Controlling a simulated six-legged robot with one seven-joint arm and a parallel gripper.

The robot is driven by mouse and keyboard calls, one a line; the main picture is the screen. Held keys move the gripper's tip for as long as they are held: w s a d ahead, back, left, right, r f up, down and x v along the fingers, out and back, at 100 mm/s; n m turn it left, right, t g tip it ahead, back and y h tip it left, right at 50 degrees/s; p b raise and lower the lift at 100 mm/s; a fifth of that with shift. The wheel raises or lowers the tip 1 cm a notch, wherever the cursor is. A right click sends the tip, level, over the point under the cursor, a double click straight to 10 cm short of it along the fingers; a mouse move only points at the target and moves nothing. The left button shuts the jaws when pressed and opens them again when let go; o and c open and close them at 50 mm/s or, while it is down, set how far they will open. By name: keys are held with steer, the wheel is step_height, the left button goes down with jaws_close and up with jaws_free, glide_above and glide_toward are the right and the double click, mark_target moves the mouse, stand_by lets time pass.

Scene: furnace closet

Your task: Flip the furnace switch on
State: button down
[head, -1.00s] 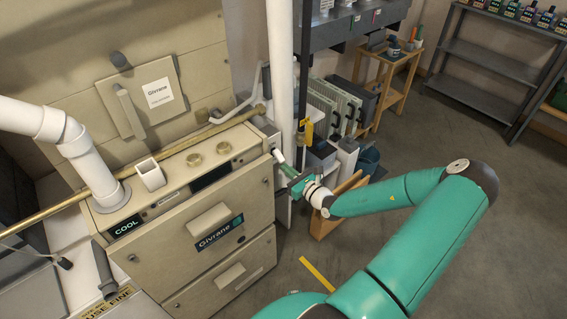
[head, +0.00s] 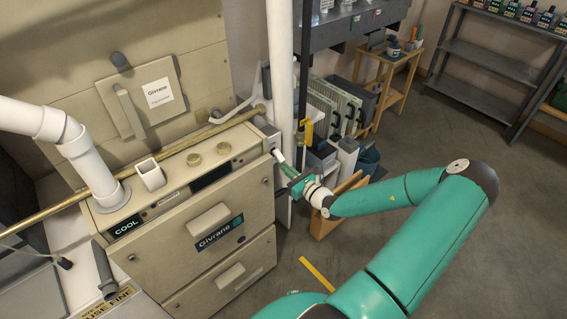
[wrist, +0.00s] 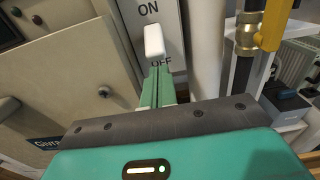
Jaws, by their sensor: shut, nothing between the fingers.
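The furnace switch has a white lever (wrist: 153,40) on a grey plate (wrist: 172,18). ON is printed above the lever and OFF below it, with part of OFF hidden. In the head view the white lever (head: 278,156) juts from the right side of the beige furnace (head: 160,235). My gripper (wrist: 158,78) is shut and empty, its green fingers just below the lever in the wrist view. In the head view my gripper (head: 287,170) is at the lever's lower right. I cannot tell whether the fingertips touch the lever.
A white vertical pipe (head: 282,80) stands just right of the switch. A yellow-handled valve (wrist: 272,25) on a dark pipe is close by. A wooden stand (head: 335,210) is under my wrist. Grey shelves (head: 480,60) stand far back right. The floor (head: 420,115) between is clear.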

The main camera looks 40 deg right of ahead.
steer(key=shift+r, duration=0.5)
steer(key=shift+w, duration=0.1)
steer(key=shift+f, duration=0.6)
steer(key=s, duration=0.7)
steer(key=shift+s+d, duration=0.1)
steer(key=shift+d, duration=0.05)
